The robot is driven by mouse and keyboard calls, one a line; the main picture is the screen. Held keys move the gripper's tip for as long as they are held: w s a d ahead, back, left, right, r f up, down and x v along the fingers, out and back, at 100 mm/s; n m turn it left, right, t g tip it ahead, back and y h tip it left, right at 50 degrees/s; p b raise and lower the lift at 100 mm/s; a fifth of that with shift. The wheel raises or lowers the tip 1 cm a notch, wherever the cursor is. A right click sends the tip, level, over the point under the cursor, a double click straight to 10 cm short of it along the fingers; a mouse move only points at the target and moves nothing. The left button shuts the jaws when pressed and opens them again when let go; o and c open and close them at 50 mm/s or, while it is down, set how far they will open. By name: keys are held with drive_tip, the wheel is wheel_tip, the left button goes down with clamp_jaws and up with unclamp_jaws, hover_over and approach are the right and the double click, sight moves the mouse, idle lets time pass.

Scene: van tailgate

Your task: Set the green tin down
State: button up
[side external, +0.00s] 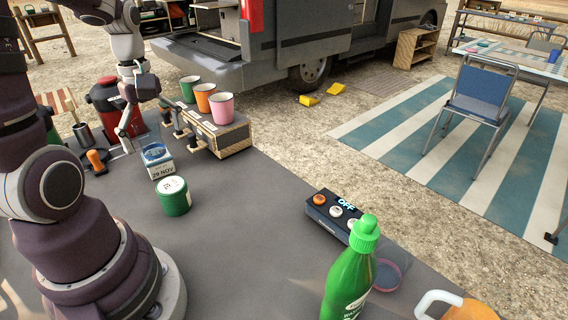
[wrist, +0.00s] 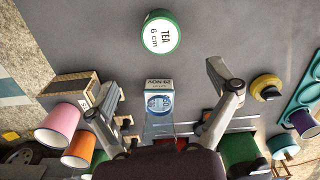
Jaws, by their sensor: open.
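The green tin (side external: 173,197) stands upright on the grey table, with a white label on its lid. In the wrist view the tin (wrist: 161,33) is at the top, and its lid reads "TEA 6 cm". My gripper (side external: 128,138) is above the table, behind and left of the tin in the side view. In the wrist view my gripper (wrist: 160,92) has its fingers spread wide, with nothing held between them. The tin is apart from both fingers.
A wooden rack (side external: 232,139) with green, orange and pink cups (side external: 222,108) stands behind. Table right of the tin is clear.

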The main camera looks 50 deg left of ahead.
drive_tip(key=d+r+m+t, duration=0.2)
drive_tip(key=d+r+m, duration=0.1)
drive_tip(key=d+m, duration=0.4)
drive_tip(key=w+d+r+m+t, duration=0.1)
drive_tip(key=d+r+m+t, duration=0.2)
drive_tip(key=d+m, duration=0.5)
drive_tip(key=m, duration=0.4)
drive_tip(key=shift+w+r+m+t, duration=0.15)
drive_tip(key=shift+w+m+t, duration=0.1)
drive_tip(key=shift+m+t, duration=0.05)
